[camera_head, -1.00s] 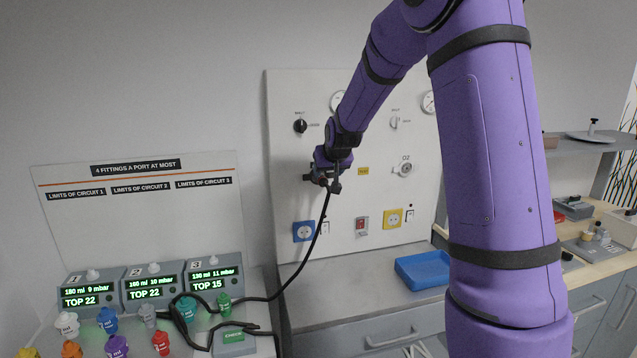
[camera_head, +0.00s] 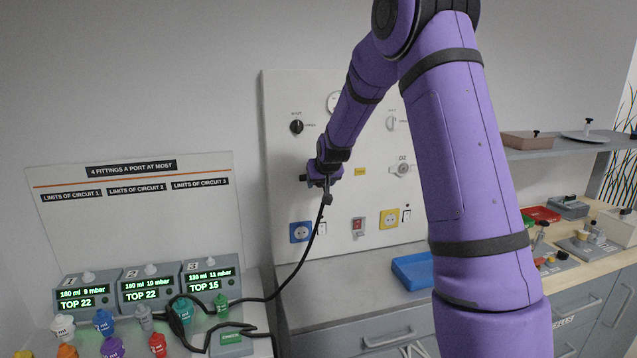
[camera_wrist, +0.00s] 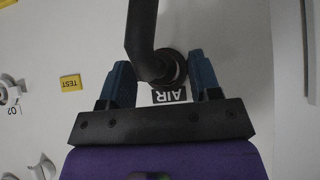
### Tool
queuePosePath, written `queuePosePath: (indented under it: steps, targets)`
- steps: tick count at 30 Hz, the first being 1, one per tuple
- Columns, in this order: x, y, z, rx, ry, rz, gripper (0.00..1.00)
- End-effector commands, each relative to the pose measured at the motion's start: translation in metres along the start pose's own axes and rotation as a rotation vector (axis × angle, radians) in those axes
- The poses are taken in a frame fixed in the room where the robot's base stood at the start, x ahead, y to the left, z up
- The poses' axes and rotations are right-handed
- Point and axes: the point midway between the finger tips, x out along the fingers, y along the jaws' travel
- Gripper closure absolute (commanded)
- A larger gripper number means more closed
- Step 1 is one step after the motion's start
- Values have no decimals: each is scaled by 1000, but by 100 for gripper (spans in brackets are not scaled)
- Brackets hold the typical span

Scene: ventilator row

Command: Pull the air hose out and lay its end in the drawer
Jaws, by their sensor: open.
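The black air hose (camera_head: 304,255) hangs from the wall panel (camera_head: 340,235) and runs down to the left onto the counter with the ventilators. In the wrist view, the hose end (camera_wrist: 143,35) meets a dark round port above the upside-down AIR label (camera_wrist: 169,96). My gripper (camera_wrist: 165,75) is open, with one blue finger on each side of the hose end. I cannot tell whether a finger touches it. In the head view, my gripper (camera_head: 322,180) is at the panel and hides the port. Drawer fronts with handles (camera_head: 388,338) show below the counter; they look shut.
Three ventilator units (camera_head: 148,288) and several coloured fittings (camera_head: 104,321) stand at the left. A yellow TEST label (camera_wrist: 71,82) is on the panel. My arm hides part of the right counter.

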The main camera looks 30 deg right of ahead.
Motion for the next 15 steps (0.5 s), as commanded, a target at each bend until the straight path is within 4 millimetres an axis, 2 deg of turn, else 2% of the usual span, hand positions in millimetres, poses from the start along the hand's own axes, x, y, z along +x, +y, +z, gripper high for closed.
queuePosePath:
  steps: [3, 10, 15]
  targets:
    - [0, 0, 0, 0, 0, 0, 45]
    - [0, 0, 0, 0, 0, 0, 98]
    - [0, 0, 0, 0, 1, 0, 100]
